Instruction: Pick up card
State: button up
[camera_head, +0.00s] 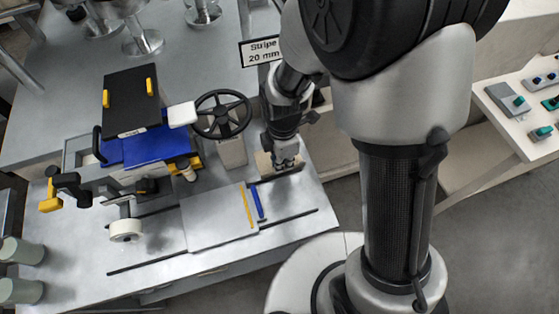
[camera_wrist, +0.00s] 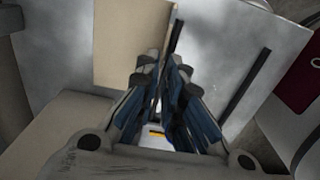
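A tan, kraft-coloured flat piece, which looks like the card (camera_wrist: 125,40), lies under my gripper in the wrist view. In the head view a small part of the card (camera_head: 264,163) shows on the bench beside my fingertips. My gripper (camera_wrist: 160,62) has its two blue-padded fingers close together at the card's lower right edge, with only a narrow gap at the tips. I cannot tell whether the card's edge is between them. In the head view my gripper (camera_head: 286,164) points down at the bench's right side, and its fingertips are small and partly hidden.
A pale plate (camera_head: 213,218) with yellow and blue strips lies left of my gripper, near dark rails (camera_head: 289,218). A black handwheel (camera_head: 221,114), a blue-and-black machine (camera_head: 140,146) and a "Stripe 20 mm" sign (camera_head: 262,51) stand nearby. A tape roll (camera_head: 125,231) sits at the left.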

notch_tip(320, 180, down, 3)
jog(key=shift+f+b, duration=0.2)
jog(key=shift+b, duration=0.35)
jog(key=shift+r, duration=0.1)
grip_shut()
